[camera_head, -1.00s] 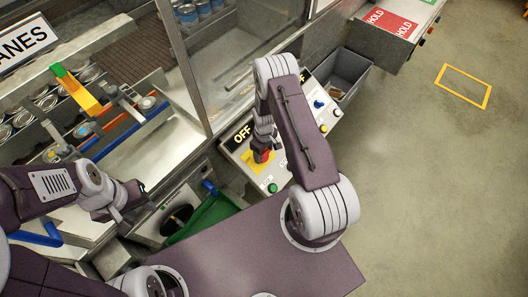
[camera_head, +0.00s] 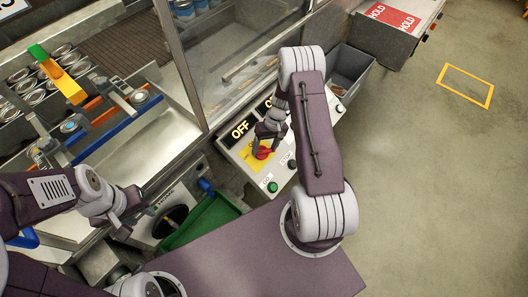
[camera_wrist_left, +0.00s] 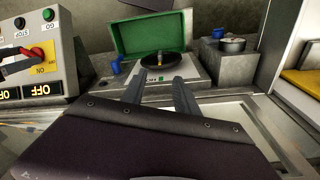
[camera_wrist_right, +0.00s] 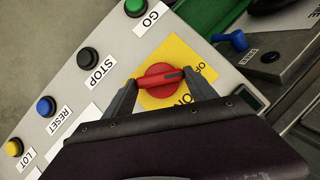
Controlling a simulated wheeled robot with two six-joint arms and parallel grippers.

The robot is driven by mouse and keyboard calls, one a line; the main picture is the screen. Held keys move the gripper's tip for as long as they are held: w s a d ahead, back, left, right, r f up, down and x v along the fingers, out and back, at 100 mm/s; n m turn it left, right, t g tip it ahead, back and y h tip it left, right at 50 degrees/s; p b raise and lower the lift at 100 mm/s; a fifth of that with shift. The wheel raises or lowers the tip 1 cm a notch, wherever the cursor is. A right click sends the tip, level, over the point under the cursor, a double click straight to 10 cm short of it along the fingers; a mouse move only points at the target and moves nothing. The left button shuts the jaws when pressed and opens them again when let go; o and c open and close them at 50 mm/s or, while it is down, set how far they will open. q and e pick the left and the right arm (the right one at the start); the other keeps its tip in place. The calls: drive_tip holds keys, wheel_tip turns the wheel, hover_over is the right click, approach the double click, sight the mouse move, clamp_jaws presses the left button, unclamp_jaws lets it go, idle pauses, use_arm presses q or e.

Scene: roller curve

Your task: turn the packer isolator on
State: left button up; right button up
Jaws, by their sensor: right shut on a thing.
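The packer isolator is a red rotary knob (camera_head: 263,153) on a yellow plate (camera_wrist_right: 178,50) marked ON and OFF, on a grey control panel (camera_head: 238,152). In the right wrist view the knob (camera_wrist_right: 160,76) sits between the two fingers of my right gripper (camera_wrist_right: 163,88), which is shut on it. The knob also shows at the left of the left wrist view (camera_wrist_left: 37,53). My left gripper (camera_wrist_left: 157,86) is open and empty, apart from the panel, over the machine side.
The panel also has a green GO button (camera_wrist_right: 141,8), a black STOP button (camera_wrist_right: 88,55), a blue RESET button (camera_wrist_right: 45,106) and a yellow LOT button (camera_wrist_right: 14,147). A lit OFF sign (camera_head: 240,130) stands behind the knob. A green bin (camera_head: 205,220) is beside the panel.

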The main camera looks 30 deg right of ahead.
drive_tip(key=m+y+b, duration=0.1)
drive_tip(key=m+b, duration=0.2)
drive_tip(key=m+t+y+b, duration=0.1)
drive_tip(key=m, duration=0.1)
drive_tip(key=shift+s+d+f+y, duration=0.1)
drive_tip(key=shift+d+f+y, duration=0.2)
drive_tip(key=m+t+y+b, duration=0.1)
drive_tip(key=m+b, duration=0.1)
drive_tip(key=m, duration=0.1)
drive_tip(key=shift+s+d, duration=0.1)
drive_tip(key=shift+s+m+t+y+b, duration=0.1)
drive_tip(key=shift+m+t+y+b, duration=0.35)
drive_tip(key=shift+m+b, duration=0.55)
drive_tip(key=shift+r+m, duration=0.1)
drive_tip(key=shift+m, duration=0.2)
drive_tip(key=o, duration=1.4)
drive_tip(key=shift+c, duration=0.2)
